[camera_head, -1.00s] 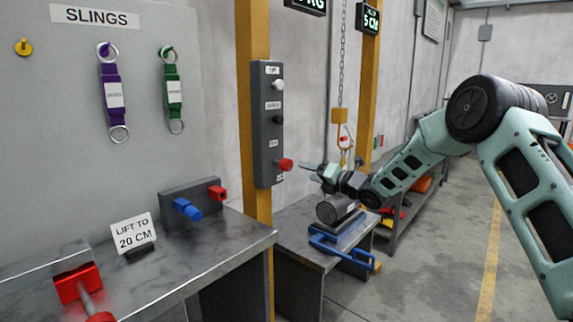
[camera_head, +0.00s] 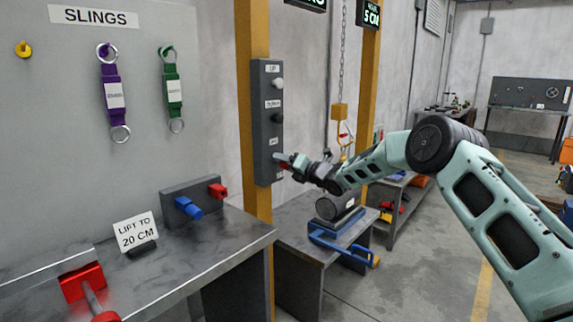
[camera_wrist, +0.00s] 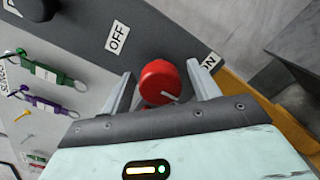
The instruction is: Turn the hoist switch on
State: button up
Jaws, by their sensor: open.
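The hoist switch is a red knob (camera_wrist: 160,82) low on the grey control panel (camera_head: 267,135), which is fixed to a yellow post. In the wrist view the knob shows between OFF and ON labels, with a pale line on its face. My gripper (camera_wrist: 161,88) is open, with one finger on each side of the knob. I cannot tell whether the fingers touch it. In the head view my gripper (camera_head: 284,160) is at the panel's lower part and hides most of the knob.
A white button (camera_head: 278,83) and a black button sit higher on the panel. A hoist chain with a yellow hook block (camera_head: 339,112) hangs behind my gripper. A bench (camera_head: 300,235) with a grey cylinder (camera_head: 335,207) and a blue clamp stands below. Purple and green slings hang at left.

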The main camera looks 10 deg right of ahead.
jog(key=c, duration=1)
jog(key=shift+o, duration=0.2)
jog(key=shift+f+m+b, duration=0.1)
jog(key=shift+m+b, duration=0.2)
jog(key=shift+m, duration=0.2)
jog(key=m+b, duration=0.1)
jog(key=m, duration=0.6)
jog(key=shift+d, duration=0.1)
jog(key=m+p, duration=0.1)
jog(key=m, duration=0.1)
jog(key=m+p, duration=0.1)
jog(key=m, duration=0.1)
jog(key=shift+r+m+g, duration=0.2)
jog(key=shift+m+g, duration=0.1)
jog(key=shift+m, duration=0.1)
jog(key=m+p, duration=0.2)
jog(key=m, duration=0.2)
jog(key=shift+f+m, duration=0.15)
jog(key=shift+m, duration=0.15)
